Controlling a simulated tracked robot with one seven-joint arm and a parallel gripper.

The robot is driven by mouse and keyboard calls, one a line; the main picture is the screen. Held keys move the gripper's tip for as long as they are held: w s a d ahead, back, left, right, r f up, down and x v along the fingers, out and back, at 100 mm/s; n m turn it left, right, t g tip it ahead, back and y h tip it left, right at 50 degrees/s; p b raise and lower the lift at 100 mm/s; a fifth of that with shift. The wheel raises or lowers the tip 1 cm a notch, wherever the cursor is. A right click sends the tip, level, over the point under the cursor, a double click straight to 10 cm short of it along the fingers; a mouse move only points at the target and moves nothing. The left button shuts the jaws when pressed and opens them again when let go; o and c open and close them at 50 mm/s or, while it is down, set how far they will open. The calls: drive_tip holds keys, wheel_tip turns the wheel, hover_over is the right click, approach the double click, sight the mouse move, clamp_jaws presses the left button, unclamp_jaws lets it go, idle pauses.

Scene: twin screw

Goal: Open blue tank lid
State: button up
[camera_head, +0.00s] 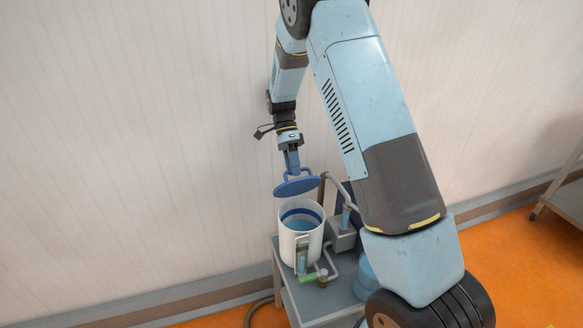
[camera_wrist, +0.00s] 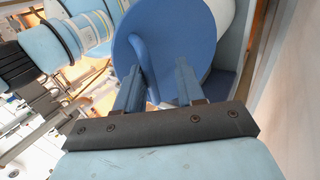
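The blue lid (camera_head: 297,187) is off the tank and hangs slightly tilted above its mouth in the head view. My gripper (camera_head: 292,166) is above the lid, its fingers at the lid's handle. The white tank (camera_head: 298,246) with a blue inner band stands below with its mouth uncovered, and blue liquid shows inside. In the wrist view the round lid (camera_wrist: 205,35) fills the space beyond my gripper (camera_wrist: 160,72). Its curved handle (camera_wrist: 140,52) passes between the two fingers, close to the left one. The exact finger contact is partly hidden.
The tank stands on a grey table (camera_head: 326,300) with grey pipes, a green fitting (camera_head: 308,278) and a blue clear container (camera_head: 366,280) beside it. The wall (camera_head: 130,150) is close behind. My arm hides the table's right part.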

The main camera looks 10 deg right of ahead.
drive_tip(key=shift+r, duration=0.1)
drive_tip(key=s+d+r, duration=0.2)
drive_tip(key=s+r, duration=1)
drive_tip(key=s, duration=0.1)
drive_tip(key=shift+s+r, duration=0.35)
drive_tip(key=shift+s, duration=0.05)
